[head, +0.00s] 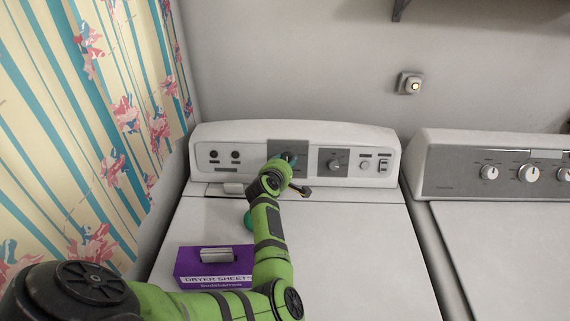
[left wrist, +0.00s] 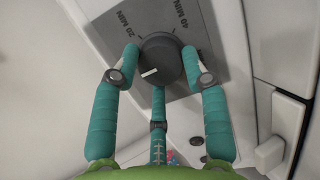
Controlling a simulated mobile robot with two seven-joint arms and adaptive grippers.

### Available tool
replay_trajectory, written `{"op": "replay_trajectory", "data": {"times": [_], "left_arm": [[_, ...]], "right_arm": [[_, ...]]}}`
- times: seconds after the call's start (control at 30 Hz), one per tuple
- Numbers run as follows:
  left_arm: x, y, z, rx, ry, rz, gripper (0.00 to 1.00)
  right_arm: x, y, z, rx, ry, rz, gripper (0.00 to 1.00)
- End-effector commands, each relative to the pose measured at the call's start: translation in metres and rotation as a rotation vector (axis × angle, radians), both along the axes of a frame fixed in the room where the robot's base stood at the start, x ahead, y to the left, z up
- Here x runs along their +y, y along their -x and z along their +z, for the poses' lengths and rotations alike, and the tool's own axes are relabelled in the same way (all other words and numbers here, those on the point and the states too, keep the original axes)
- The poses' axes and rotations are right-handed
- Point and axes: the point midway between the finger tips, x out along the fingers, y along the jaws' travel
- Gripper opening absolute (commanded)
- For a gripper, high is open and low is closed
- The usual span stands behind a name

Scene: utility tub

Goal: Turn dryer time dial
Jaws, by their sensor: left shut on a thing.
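The dark round time dial (left wrist: 163,55) sits on a grey panel plate marked 20 MIN and 40 MIN in the left wrist view. Its white pointer line shows on its face. My left gripper (left wrist: 158,72) has teal fingers on both sides of the dial and a third finger below, shut on it. In the head view my left gripper (head: 288,158) is at the grey middle plate of the left machine's control panel (head: 255,141), hiding the dial. My right gripper is not in view.
A purple dryer sheets box (head: 212,268) stands on the left machine's top, left of my arm. A green item (head: 248,220) is partly hidden behind my arm. Another machine (head: 500,220) stands at right. The left machine's top is clear right of my arm.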

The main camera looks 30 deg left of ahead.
Motion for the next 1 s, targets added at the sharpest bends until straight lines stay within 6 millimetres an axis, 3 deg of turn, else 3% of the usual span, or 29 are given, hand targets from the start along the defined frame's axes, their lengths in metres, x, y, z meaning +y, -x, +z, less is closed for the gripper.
{"op": "replay_trajectory", "data": {"times": [0.03, 0.1, 0.47, 1.0], "left_arm": [[-0.002, 0.0, -0.001, 0.001, 0.006, -0.002, 0.49], [-0.002, 0.0, -0.001, 0.001, 0.006, -0.002, 0.68], [-0.001, -0.001, 0.003, 0.0, 0.001, -0.002, 0.68], [-0.001, -0.001, 0.089, -0.001, 0.002, -0.002, 0.68]], "right_arm": [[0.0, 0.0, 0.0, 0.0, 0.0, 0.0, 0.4], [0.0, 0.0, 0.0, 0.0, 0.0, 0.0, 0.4], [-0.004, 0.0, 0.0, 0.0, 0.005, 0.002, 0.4], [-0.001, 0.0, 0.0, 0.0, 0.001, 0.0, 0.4]]}}
